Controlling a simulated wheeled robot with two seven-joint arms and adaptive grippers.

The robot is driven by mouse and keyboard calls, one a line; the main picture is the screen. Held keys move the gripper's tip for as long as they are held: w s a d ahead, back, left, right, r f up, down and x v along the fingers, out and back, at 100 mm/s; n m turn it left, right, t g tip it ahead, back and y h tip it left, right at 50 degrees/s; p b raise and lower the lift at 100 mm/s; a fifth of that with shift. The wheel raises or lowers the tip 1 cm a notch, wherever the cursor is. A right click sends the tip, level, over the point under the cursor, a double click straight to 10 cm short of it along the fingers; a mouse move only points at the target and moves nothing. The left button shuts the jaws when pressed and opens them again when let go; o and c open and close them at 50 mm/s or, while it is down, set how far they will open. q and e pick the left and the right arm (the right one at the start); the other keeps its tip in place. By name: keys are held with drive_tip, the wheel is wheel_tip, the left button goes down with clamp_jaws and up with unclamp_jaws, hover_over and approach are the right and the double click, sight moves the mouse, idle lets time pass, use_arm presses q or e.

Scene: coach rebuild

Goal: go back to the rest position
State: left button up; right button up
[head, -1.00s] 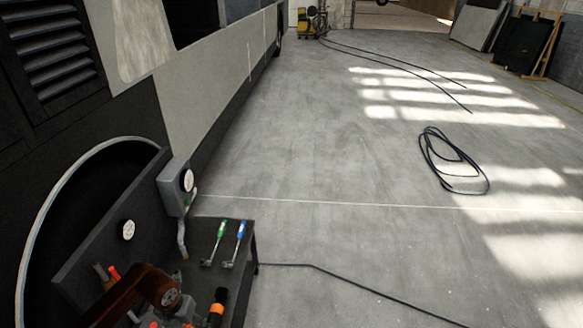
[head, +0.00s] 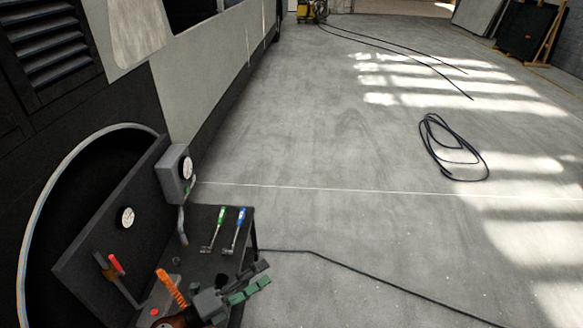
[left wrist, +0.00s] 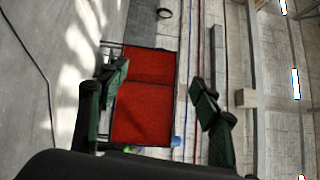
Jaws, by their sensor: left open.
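My left gripper (head: 254,281) is low in the head view, over the front part of a black bench. Its dark green fingers point right, toward the bench's right edge. In the left wrist view the two fingers (left wrist: 160,100) stand wide apart with nothing between them. That wrist camera looks sideways across the hall, far from any surface. My right gripper is in neither view.
A coach (head: 205,90) stands left. Cable (head: 452,148) lies on open floor. A red-surfaced unit (left wrist: 145,100) shows beyond the left fingers.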

use_arm(q)
drive_tip(key=w+a+r+n+t+y, duration=0.1)
drive_tip(key=w+a+n+t+y, duration=0.2)
drive_tip(key=a+n+t+y, duration=0.95)
drive_tip(key=s+a+f+n+g+y, duration=0.3)
drive_tip(key=s+a+f+n+g, duration=0.15)
drive_tip(key=a+f+n, duration=0.35)
drive_tip(key=s+a+f+n+g+y, duration=0.3)
drive_tip(key=a+f+n+g, duration=0.25)
drive_tip(key=a+f, duration=0.4)
drive_tip(key=s+d+f+n+g+h, duration=0.15)
drive_tip(key=s+f+g, duration=0.35)
drive_tip(key=s+f, duration=0.5)
drive_tip(key=s+d+f+n+g+h, duration=0.15)
drive_tip(key=s+f+g, duration=0.4)
drive_tip(key=s, duration=0.75)
drive_tip(key=s+d+f+g+p, duration=0.1)
drive_tip(key=s+f, duration=0.2)
drive_tip(key=f, duration=1.2)
drive_tip(key=s+f, duration=0.2)
drive_tip(key=f, duration=1.2)
drive_tip(key=s+f+g, duration=0.1)
drive_tip(key=s+f, duration=1.4)
drive_tip(key=s, duration=0.4)
drive_tip(key=shift+d+m+g+p, duration=0.15)
drive_tip(key=shift+m+g+p, duration=0.15)
drive_tip(key=shift+p, duration=0.15)
drive_tip(key=shift+s, duration=0.2)
drive_tip(key=shift+c, duration=0.5)
